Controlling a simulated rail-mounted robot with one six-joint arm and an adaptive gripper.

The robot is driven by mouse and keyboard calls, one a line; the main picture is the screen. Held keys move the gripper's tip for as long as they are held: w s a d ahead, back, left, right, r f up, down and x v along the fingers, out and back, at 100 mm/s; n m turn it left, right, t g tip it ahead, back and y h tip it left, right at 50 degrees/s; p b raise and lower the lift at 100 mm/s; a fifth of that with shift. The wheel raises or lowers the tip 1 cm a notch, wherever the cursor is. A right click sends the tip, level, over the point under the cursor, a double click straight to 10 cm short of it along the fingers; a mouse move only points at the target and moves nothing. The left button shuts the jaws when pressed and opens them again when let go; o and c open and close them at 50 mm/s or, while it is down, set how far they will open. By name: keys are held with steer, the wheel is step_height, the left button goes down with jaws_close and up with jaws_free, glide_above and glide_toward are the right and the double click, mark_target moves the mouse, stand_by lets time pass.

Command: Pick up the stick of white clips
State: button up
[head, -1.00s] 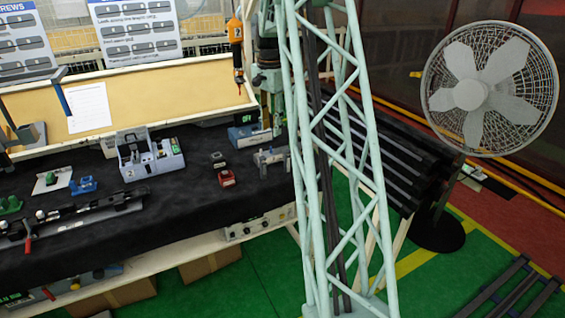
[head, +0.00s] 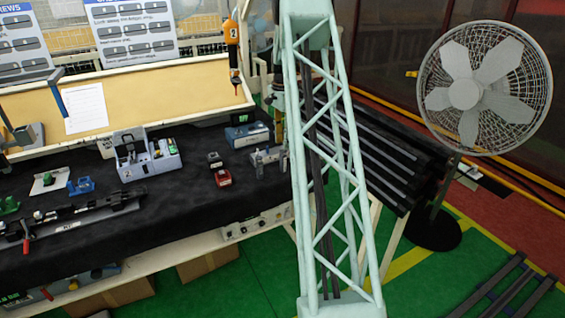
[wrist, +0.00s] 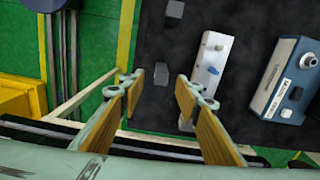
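I cannot make out a stick of white clips for certain in either view. A grey-blue tote (head: 155,168) on the black-covered bench at the left holds small white, green and yellow items, too small to identify. In the wrist view, my gripper (wrist: 163,88) is open with nothing between its two fingers, above the bench's black cover (wrist: 150,110). A pale block with a blue knob (wrist: 208,65) lies just right of the fingers. My gripper does not show clearly in the head view.
A blue box device (wrist: 285,85) stands right of the pale block. Two small instruments, one red (head: 222,178), sit right of the tote. An orange tool (head: 231,35) hangs above the bench's back edge. A fan (head: 485,88) stands at the right.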

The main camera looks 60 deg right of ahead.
steer(key=shift+f, duration=0.15)
glide_above(283, 165)
steer(key=f, duration=0.7)
steer(key=shift+w+d, duration=0.35)
steer(key=shift+d, duration=0.05)
steer(key=shift+f, duration=0.65)
steer(key=shift+f, duration=0.15)
steer(key=shift+w+d+f, duration=0.1)
steer(key=shift+f, duration=1.15)
steer(key=shift+d+f, duration=0.1)
steer(key=shift+f, duration=1.1)
steer(key=c, duration=1)
